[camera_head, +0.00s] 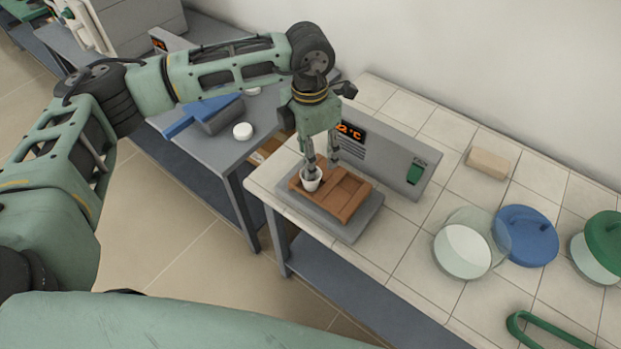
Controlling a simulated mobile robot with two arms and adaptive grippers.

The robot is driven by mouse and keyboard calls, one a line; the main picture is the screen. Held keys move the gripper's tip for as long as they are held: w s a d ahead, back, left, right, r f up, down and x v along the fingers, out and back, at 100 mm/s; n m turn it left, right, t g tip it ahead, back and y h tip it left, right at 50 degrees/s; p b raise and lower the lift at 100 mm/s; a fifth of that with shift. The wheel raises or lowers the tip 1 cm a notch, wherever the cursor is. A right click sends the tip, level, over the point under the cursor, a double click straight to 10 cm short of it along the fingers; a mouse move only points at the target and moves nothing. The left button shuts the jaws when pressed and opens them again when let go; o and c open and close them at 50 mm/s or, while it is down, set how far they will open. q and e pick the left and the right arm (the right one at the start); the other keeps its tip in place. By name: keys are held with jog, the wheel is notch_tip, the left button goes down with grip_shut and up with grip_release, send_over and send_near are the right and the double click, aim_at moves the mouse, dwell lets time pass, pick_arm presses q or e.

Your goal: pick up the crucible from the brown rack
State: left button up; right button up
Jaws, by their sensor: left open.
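A small white crucible (311,182) sits in the left part of the brown rack (345,200). The rack lies on a grey plate with a display panel behind it, on the tiled bench. My left gripper (320,170) points down from above, with its fingers open at the crucible. One finger appears to reach into or over the cup's mouth and the other is beside it, behind right. I cannot tell whether they touch it. My right gripper is not in view.
The display panel (385,160) stands just behind the rack. To the right are a tan block (487,163), a clear dish with a white base (463,251), a blue lid (526,236) and a green-lidded jar (604,240). Left is a grey table with a white round piece (243,131).

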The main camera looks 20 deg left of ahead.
aim_at(312, 185)
pick_arm(q)
jog(key=f+p, duration=0.1)
jog(key=f, duration=0.1)
jog(key=f+p, duration=0.1)
jog(key=f, duration=0.1)
jog(key=f+p, duration=0.1)
jog(key=f, duration=0.1)
jog(key=shift+s+a+f, duration=0.1)
jog(key=shift+a+f, duration=0.15)
jog(key=shift+a, duration=0.1)
jog(key=shift+f, duration=0.55)
jog(key=c, duration=1.1)
